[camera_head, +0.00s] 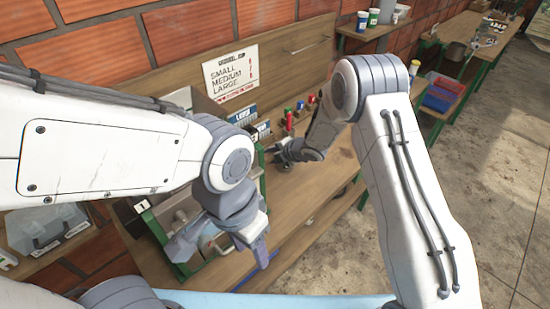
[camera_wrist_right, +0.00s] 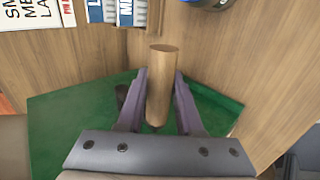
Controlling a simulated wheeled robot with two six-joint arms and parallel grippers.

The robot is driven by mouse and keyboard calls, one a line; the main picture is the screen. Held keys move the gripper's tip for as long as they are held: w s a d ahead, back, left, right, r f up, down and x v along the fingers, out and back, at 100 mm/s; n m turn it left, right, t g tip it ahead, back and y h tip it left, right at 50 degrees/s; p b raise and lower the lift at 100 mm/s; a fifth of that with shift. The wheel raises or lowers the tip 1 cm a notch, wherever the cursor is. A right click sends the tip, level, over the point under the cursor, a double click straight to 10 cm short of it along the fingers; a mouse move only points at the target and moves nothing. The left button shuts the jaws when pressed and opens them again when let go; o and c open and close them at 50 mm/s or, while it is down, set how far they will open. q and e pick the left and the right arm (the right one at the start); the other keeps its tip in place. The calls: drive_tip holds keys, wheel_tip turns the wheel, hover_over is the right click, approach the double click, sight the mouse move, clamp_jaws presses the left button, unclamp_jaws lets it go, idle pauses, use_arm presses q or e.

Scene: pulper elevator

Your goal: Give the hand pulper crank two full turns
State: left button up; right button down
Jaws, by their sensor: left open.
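The wooden crank handle (camera_wrist_right: 161,85) stands between the two purple fingers of my right gripper (camera_wrist_right: 161,85) in the right wrist view, with both fingers close against its sides. A green surface (camera_wrist_right: 75,115) of the pulper lies below it. The pulper's green body (camera_head: 168,235) shows at lower left, partly covered by my left arm. My left gripper (camera_head: 228,246) is open in front of it, with its fingers apart and nothing seen between them.
A sign with size words (camera_head: 230,75) leans at the back of the wooden bench. Small coloured items (camera_head: 295,115) stand behind my right gripper. A clear bin (camera_head: 45,225) is at far left.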

idle(0.3)
drive_tip(key=f+b, duration=0.3)
drive_tip(key=shift+w+a+f, duration=0.3)
drive_tip(key=shift+f, duration=0.05)
drive_tip(key=shift+b, duration=0.35)
drive_tip(key=b+x, duration=0.2)
drive_tip(key=x, duration=0.1)
drive_tip(key=shift+w+a+f, duration=0.1)
drive_tip(key=shift+f, duration=0.25)
